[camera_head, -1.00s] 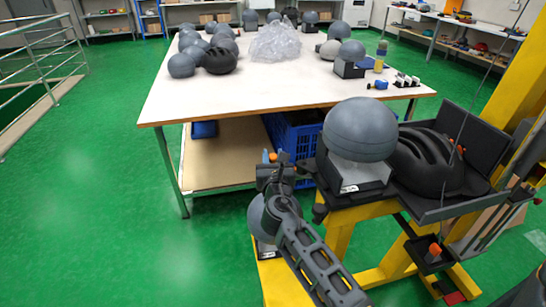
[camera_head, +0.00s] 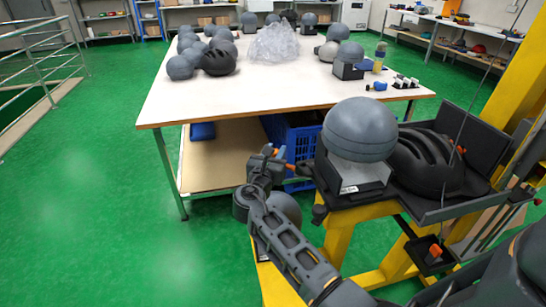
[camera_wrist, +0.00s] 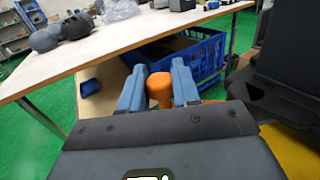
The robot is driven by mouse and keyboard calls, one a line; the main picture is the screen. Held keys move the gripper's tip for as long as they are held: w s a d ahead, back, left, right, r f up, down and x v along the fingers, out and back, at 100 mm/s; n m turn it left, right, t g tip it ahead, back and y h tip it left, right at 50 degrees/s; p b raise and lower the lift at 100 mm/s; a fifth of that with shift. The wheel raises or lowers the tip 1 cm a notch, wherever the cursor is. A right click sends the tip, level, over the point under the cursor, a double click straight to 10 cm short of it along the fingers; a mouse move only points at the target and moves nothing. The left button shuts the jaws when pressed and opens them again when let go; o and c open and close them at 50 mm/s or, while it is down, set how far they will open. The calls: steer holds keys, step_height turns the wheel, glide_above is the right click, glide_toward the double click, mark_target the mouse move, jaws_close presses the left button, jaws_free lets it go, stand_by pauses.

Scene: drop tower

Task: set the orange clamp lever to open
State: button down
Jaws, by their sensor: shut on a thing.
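The orange clamp lever (camera_wrist: 160,90) shows as a rounded orange knob between the two blue-grey fingers of my gripper (camera_wrist: 159,88) in the wrist view. The fingers are shut on it, one on each side. In the head view my gripper (camera_head: 272,156) is left of the grey headform's stand, with small orange parts of the lever (camera_head: 281,152) showing at its tips. The lever's base and pivot are mostly hidden, so its exact angle is hard to tell.
A grey ball headform (camera_head: 360,130) sits on the dark stand (camera_head: 350,186) beside a black helmet (camera_head: 425,160), on a yellow frame (camera_head: 345,212). A blue crate (camera_head: 297,140) stands under the white table (camera_head: 240,98) behind. Green floor is clear to the left.

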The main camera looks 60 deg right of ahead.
steer(key=shift+d+r+m+g, duration=0.3)
steer(key=shift+d+m+g, duration=0.35)
steer(key=shift+g, duration=0.5)
steer(key=shift+d+r+m+g, duration=0.25)
steer(key=shift+d+m+g, duration=0.2)
steer(key=shift+m+g, duration=0.55)
steer(key=shift+h, duration=0.3)
steer(key=c, duration=1)
jaws_free()
steer(key=shift+s, duration=0.1)
steer(key=shift+o, duration=0.6)
steer(key=shift+f, duration=0.25)
steer(key=shift+a, duration=0.1)
steer(key=a, duration=0.7)
steer(key=shift+w+a+b, duration=0.25)
steer(key=shift+a+b, duration=0.05)
steer(key=shift+b, duration=0.1)
